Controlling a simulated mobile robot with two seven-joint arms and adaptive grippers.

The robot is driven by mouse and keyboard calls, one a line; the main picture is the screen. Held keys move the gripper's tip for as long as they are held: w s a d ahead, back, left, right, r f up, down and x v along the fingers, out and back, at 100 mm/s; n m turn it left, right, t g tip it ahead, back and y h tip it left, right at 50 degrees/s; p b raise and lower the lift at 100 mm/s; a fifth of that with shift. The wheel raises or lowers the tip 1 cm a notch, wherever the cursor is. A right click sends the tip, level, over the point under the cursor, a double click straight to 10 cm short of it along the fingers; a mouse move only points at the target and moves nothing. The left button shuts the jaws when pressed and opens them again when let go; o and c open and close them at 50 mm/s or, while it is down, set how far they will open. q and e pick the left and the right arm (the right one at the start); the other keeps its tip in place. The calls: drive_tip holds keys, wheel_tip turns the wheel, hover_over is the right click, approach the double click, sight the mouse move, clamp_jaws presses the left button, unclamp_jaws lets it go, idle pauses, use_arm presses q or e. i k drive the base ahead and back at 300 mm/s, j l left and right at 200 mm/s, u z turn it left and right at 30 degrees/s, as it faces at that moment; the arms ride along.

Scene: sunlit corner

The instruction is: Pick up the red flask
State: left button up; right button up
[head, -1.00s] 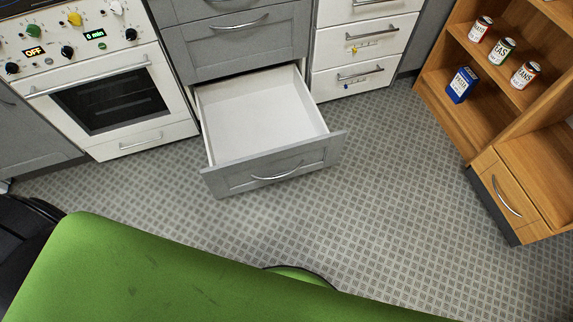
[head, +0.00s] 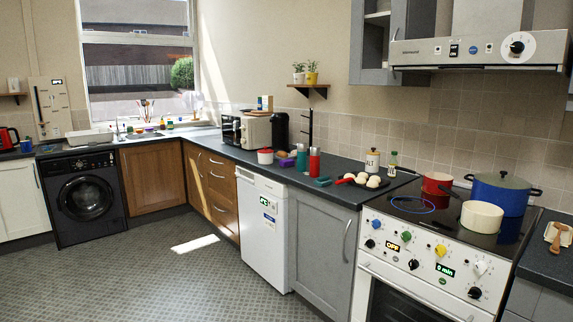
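The red flask (head: 314,164) stands upright on the dark worktop, left of the stove and above the white under-counter appliance and grey cabinet. A slimmer green flask (head: 301,159) with a red top stands close to its left. A small purple item (head: 286,162) lies further left. Neither of my grippers is in view.
The worktop (head: 342,187) holds a dark tray with eggs (head: 373,181), a salt jar (head: 372,161) and a small bottle (head: 392,163). A blue pot (head: 512,193), a cream pan (head: 481,216) and a red pot (head: 437,183) stand on the stove. The floor (head: 190,285) is clear.

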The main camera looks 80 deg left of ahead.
sight(314, 150)
drive_tip(key=u, duration=2.3)
drive_tip(key=i, duration=0.3)
